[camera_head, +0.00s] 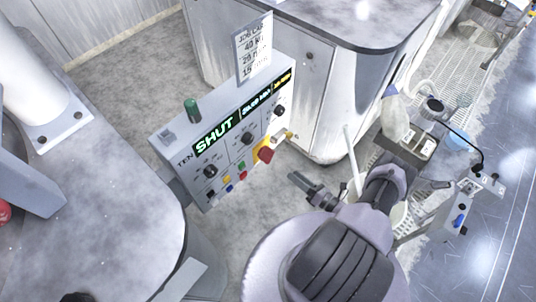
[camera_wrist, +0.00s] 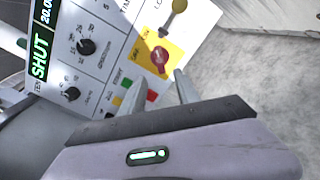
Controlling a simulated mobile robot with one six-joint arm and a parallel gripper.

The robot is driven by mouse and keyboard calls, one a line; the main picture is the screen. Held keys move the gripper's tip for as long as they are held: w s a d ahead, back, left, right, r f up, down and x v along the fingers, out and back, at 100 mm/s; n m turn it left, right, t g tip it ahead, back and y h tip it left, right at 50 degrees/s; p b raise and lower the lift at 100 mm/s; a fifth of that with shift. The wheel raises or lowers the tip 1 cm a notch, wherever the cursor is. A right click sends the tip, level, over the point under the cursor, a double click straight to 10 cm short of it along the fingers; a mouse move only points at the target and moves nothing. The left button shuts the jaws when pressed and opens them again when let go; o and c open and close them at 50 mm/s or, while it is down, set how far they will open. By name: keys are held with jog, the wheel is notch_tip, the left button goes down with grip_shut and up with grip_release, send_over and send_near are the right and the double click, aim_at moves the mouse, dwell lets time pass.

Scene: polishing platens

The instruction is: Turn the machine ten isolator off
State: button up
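The machine ten control panel (camera_head: 222,160) is a white box marked TEN, with a green SHUT readout. Its isolator (camera_head: 265,152) is a red rotary handle on a yellow plate at the panel's lower right. In the wrist view the red handle (camera_wrist: 160,57) shows on its yellow plate, lying at a slant. Its exact on or off mark is too small to read. My gripper (camera_head: 301,184) is in front of the panel, to the right of and below the isolator. In the wrist view my fingers (camera_wrist: 157,90) are apart, empty, and just short of the handle.
Black knobs (camera_wrist: 86,46) and small coloured buttons (camera_wrist: 124,95) sit left of and below the isolator. A yellowish knobbed part (camera_head: 283,136) sticks out just beside it. A white machine cabinet (camera_head: 320,95) stands behind. A grey round-edged table (camera_head: 120,215) is at left.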

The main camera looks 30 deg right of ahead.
aim_at(268, 155)
jog(key=b+x, duration=0.2)
jog(key=x, duration=1.1)
jog(key=shift+w+a+f, duration=0.1)
jog(key=shift+w+a, duration=0.2)
jog(key=shift+w, duration=0.45)
grip_shut()
